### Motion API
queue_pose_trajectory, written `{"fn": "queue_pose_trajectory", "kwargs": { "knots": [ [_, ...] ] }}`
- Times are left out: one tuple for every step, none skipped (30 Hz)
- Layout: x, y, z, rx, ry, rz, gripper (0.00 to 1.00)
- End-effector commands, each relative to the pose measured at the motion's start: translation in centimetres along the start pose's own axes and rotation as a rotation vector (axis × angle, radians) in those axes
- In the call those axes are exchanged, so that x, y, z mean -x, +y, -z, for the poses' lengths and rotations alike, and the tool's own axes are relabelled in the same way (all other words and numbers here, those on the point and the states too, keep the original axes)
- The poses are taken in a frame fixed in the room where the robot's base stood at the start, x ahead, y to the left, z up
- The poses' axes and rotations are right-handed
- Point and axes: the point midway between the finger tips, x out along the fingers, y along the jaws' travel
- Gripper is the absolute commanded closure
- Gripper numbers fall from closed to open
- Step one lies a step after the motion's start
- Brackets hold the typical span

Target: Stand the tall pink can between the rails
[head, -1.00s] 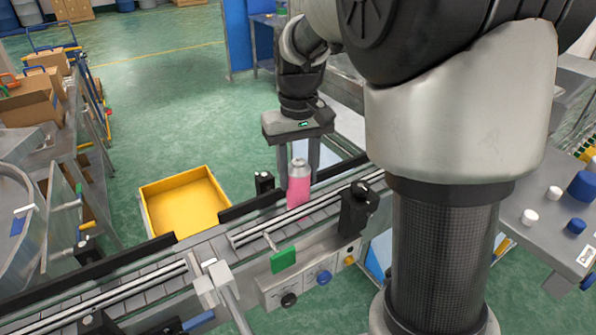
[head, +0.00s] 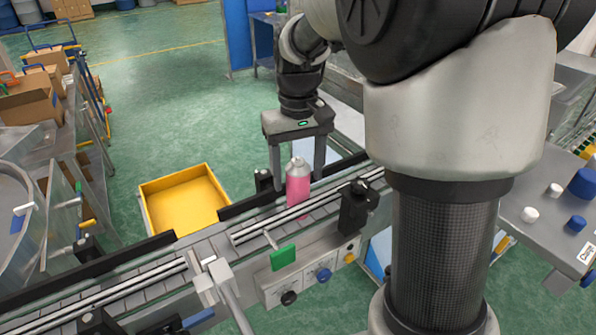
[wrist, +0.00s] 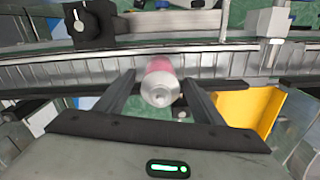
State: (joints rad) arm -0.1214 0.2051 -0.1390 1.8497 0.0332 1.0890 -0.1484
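The tall pink can (head: 298,187) with a silver domed top stands upright on the conveyor, between the dark far rail (head: 252,205) and the metal near rail (head: 270,226). Its foot is partly hidden by the near rail. In the wrist view the can (wrist: 159,88) shows from above, with its silver top towards me and a pink strip behind. My gripper (head: 299,180) is over the conveyor with one finger on each side of the can. In the wrist view my gripper (wrist: 159,80) is open, with a gap between each finger and the can.
A yellow bin (head: 184,203) stands on the floor beyond the conveyor. A black knobbed block (head: 355,208) sits on the near side, right of the can. A green plate (head: 283,257) and control knobs (head: 323,275) are in front. The belt left of the can looks clear.

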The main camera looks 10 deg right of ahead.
Motion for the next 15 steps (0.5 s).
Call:
{"fn": "queue_pose_trajectory", "kwargs": {
  "knots": [
    [0.0, 0.0, 0.0, 0.0, 0.0, 0.0, 0.38],
    [0.0, 0.0, 0.0, 0.0, 0.0, 0.0, 0.38],
    [0.0, 0.0, 0.0, 0.0, 0.0, 0.0, 0.38],
    [0.1, 0.0, 0.0, 0.0, 0.0, 0.0, 0.38],
    [0.2, 0.0, 0.0, 0.0, 0.001, 0.0, 0.38],
    [0.5, 0.0, 0.0, 0.0, 0.001, 0.0, 0.38],
    [0.8, 0.0, 0.0, 0.0, 0.002, 0.0, 0.38],
    [1.2, 0.0, 0.1, 0.0, 0.002, 0.0, 0.38],
    [1.8, 0.0, 0.1, 0.0, 0.003, 0.0, 0.38],
    [2.4, 0.0, 0.1, 0.0, 0.004, 0.0, 0.38],
    [3.0, 0.0, 0.1, 0.0, 0.003, 0.0, 0.38],
    [3.9, 0.0, 0.1, 0.0, 0.005, 0.0, 0.38],
    [4.6, 0.0, 0.1, 0.001, 0.005, 0.0, 0.38],
    [5.4, 0.0, 0.1, 0.001, 0.006, 0.0, 0.38],
    [6.4, 0.0, 0.1, 0.001, 0.006, 0.0, 0.38]
  ]
}}
